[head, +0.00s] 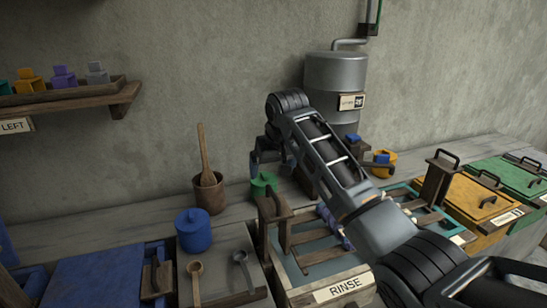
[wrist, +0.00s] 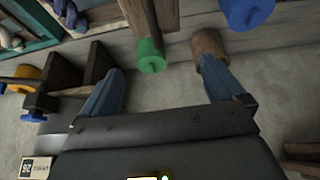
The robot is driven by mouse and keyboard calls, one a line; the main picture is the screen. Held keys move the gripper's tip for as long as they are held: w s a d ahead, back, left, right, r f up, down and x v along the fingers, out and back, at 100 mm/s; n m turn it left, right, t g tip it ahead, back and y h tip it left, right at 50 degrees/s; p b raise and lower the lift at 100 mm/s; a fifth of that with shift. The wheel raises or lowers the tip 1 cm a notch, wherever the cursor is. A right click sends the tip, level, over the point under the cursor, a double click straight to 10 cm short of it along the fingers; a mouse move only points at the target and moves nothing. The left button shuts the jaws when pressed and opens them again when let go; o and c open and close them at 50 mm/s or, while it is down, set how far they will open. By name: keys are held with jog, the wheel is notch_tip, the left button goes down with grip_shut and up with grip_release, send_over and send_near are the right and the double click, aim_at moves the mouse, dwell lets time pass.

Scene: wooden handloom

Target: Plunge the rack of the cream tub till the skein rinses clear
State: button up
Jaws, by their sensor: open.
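The cream tub (head: 345,290) with the RINSE label stands at lower middle in the head view. Its wooden rack (head: 312,236) has an upright wooden handle (head: 274,208) at the left. A blue-purple skein (head: 333,222) shows in the tub, partly hidden by my arm; how clear it rinses cannot be told. My gripper (head: 272,160) is open and empty, above and behind the tub, apart from the rack. In the wrist view my gripper (wrist: 163,88) has its fingers spread wide, with nothing between them.
A green jar (head: 264,185), a brown pot (head: 208,196) with a wooden stick and a blue jar (head: 193,232) stand near the rack. A teal-rimmed tub (head: 400,190) and a yellow-lidded bin (head: 476,197) are at right. A metal tank (head: 335,75) stands behind my gripper.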

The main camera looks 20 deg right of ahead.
aim_at(273, 191)
jog(key=shift+w+d+f, duration=0.15)
jog(key=shift+w, duration=0.05)
jog(key=shift+f, duration=4)
jog(key=shift+f, duration=0.3)
jog(key=shift+c, duration=0.4)
grip_shut()
